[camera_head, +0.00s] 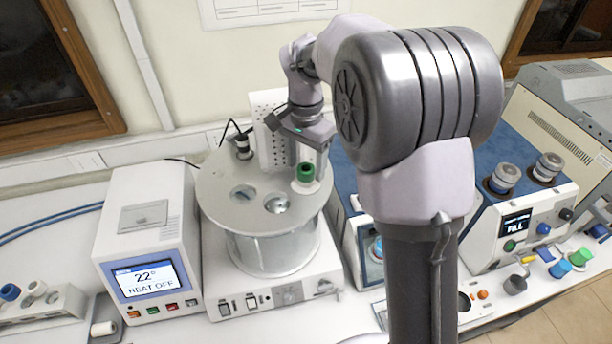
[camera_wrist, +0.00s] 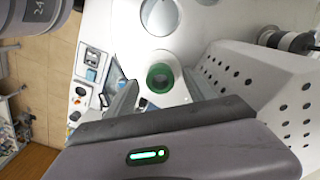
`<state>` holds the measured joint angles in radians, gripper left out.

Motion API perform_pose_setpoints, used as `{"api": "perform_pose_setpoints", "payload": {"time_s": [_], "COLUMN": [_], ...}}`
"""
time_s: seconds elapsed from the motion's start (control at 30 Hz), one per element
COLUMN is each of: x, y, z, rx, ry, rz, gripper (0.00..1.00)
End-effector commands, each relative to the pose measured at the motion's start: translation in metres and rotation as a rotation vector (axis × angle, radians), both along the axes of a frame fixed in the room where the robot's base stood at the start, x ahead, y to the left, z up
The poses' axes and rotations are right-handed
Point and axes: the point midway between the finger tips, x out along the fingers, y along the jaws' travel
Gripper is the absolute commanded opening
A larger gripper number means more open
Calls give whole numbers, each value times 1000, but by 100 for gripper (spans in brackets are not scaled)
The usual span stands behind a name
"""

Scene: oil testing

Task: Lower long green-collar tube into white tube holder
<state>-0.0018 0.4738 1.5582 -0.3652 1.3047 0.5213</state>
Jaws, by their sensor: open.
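The long tube's green collar (camera_head: 305,172) shows at the right side of the round bath lid. In the wrist view the green collar (camera_wrist: 160,78) is a ring seen from above, between my two fingers. It appears upright in a white holder (camera_head: 306,187) at the lid; the tube's length below is hidden. My gripper (camera_head: 316,150) is just above and behind the collar. In the wrist view my gripper (camera_wrist: 161,86) has its fingers apart on both sides of the collar, with visible gaps. Whether a finger touches the tube is unclear.
The bath lid (camera_head: 232,206) has other round openings. A white perforated housing (camera_head: 268,125) stands close behind the collar. A heater unit (camera_head: 150,240) reading 22° and HEAT OFF is to the left. A tube rack (camera_head: 45,312) sits at far left, a FILL instrument (camera_head: 515,222) at right.

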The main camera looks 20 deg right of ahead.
Motion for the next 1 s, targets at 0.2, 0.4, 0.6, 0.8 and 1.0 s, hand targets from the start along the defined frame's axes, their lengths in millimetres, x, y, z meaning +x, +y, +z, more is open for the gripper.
{"api": "perform_pose_setpoints", "payload": {"time_s": [0.2,0.4,0.6,0.8,1.0], "x": [0,0,0,-1,-1], "y": [0,0,0,0,0], "z": [15,65,121,164,175], "rx": [-1,0,0,0,0], "ry": [1,-2,-3,-1,0], "rz": [0,-1,-1,0,0], "gripper": [63,63,63,63,63]}}
